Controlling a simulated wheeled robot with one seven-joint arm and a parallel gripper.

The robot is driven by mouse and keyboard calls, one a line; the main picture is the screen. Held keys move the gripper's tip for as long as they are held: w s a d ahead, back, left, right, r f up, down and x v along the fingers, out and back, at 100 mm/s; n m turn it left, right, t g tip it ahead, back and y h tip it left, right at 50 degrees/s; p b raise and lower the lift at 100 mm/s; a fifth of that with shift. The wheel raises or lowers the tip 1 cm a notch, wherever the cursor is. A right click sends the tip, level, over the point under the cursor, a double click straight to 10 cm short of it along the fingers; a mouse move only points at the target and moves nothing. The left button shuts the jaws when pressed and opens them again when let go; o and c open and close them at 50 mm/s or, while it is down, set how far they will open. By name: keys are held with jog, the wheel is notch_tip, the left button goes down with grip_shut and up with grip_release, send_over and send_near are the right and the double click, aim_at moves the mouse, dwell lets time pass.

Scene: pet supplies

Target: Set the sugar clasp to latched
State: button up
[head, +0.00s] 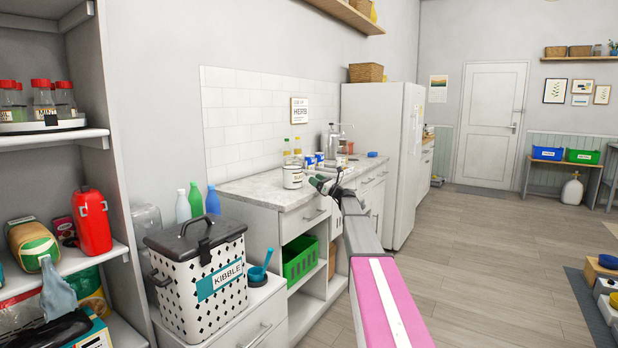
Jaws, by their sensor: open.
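Bottles (298,152) and blue-and-white cans (319,159) stand behind the canister. A white KIBBLE bin (196,290) stands in front at left. A green crate (299,262) sits in the cabinet below. The floor at right is mostly clear.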

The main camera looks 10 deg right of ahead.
aim_at(308, 174)
jog(key=x, duration=0.4)
jog(key=shift+w+a+r, duration=0.1)
jog(key=shift+w, duration=0.05)
jog(key=c, duration=0.9)
